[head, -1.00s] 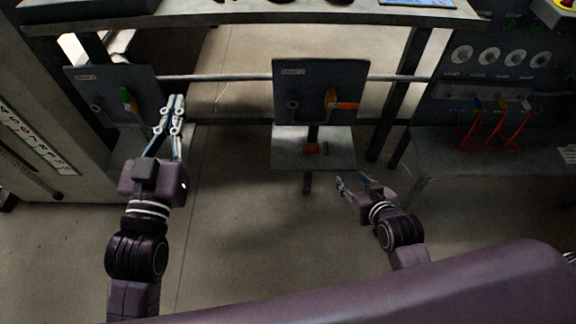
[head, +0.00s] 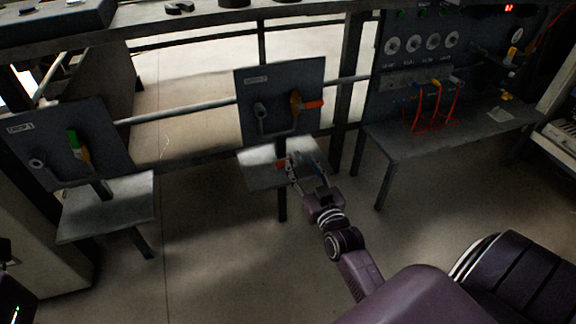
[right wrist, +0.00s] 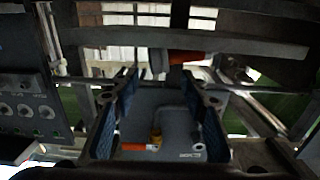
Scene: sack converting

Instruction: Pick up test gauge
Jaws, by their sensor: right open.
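A small red-orange item (head: 282,163), possibly the test gauge, lies on the small shelf (head: 258,178) below the middle panel. My right gripper (head: 302,164) is over this shelf in the head view, open, its fingers beside the red item and partly covering the shelf. In the right wrist view, both fingers (right wrist: 162,90) stand apart with nothing clearly between them. A red part (right wrist: 188,57) shows beyond them there, next to a grey piece. I cannot tell whether a finger touches it. My left gripper is out of view.
The middle panel (head: 272,90) behind the shelf carries an orange-handled valve (head: 308,105). A left panel (head: 50,150) with a green handle has its own bare shelf (head: 105,210). A bench (head: 420,140) with red cables (head: 454,105) stands to the right.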

